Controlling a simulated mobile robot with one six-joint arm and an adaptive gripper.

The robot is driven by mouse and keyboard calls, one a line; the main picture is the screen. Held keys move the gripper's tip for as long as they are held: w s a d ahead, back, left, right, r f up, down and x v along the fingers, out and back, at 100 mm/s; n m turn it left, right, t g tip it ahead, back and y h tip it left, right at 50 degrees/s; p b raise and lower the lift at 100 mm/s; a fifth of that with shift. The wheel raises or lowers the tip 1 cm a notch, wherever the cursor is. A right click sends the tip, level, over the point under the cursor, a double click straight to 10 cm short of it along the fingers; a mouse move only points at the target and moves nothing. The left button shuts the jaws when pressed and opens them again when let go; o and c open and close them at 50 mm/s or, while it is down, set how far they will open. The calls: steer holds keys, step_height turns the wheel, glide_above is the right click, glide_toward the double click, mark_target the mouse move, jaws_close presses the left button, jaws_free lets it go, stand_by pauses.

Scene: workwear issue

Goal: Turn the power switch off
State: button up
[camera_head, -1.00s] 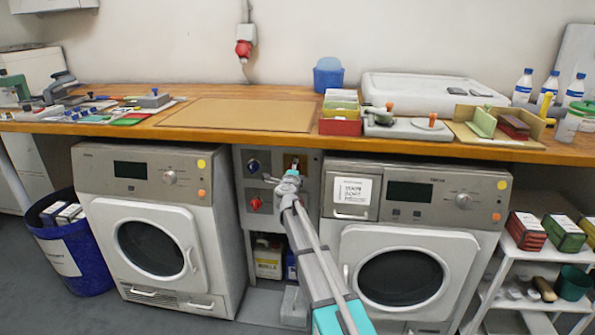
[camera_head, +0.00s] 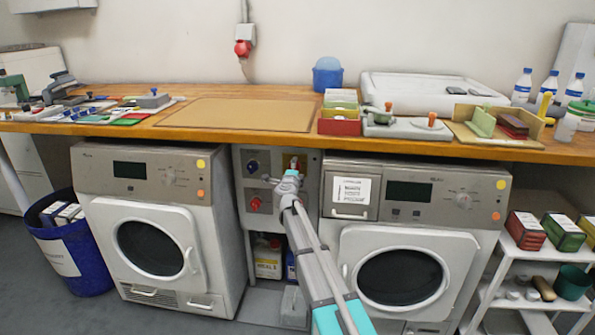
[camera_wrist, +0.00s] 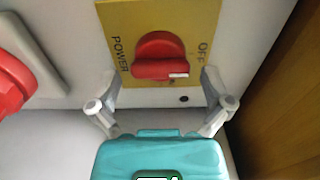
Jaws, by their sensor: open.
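The power switch (camera_wrist: 158,56) is a red rotary knob on a yellow plate (camera_wrist: 117,18) in the wrist view. "POWER" is printed on the plate's left and "OFF" on its right. A pale mark shows on the knob's lower right edge. My gripper (camera_wrist: 160,82) is open, with one finger at each lower side of the plate and the knob between and just beyond them. I cannot tell whether a finger touches the plate. In the head view, my gripper (camera_head: 290,174) is in front of the yellow plate (camera_head: 302,161), partly hiding it.
A second red knob (camera_wrist: 12,82) is close at the left in the wrist view. The grey panel (camera_head: 244,215) stands between two washing-machine-like appliances (camera_head: 150,225) (camera_head: 400,265), under the wooden worktop (camera_head: 360,144). A brown wall (camera_wrist: 275,100) is at the right in the wrist view.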

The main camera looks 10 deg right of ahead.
steer(key=shift+s, duration=0.1)
steer(key=v, duration=1.1)
steer(key=shift+s, duration=0.35)
steer(key=shift+a+r, duration=0.1)
steer(key=shift+a, duration=0.15)
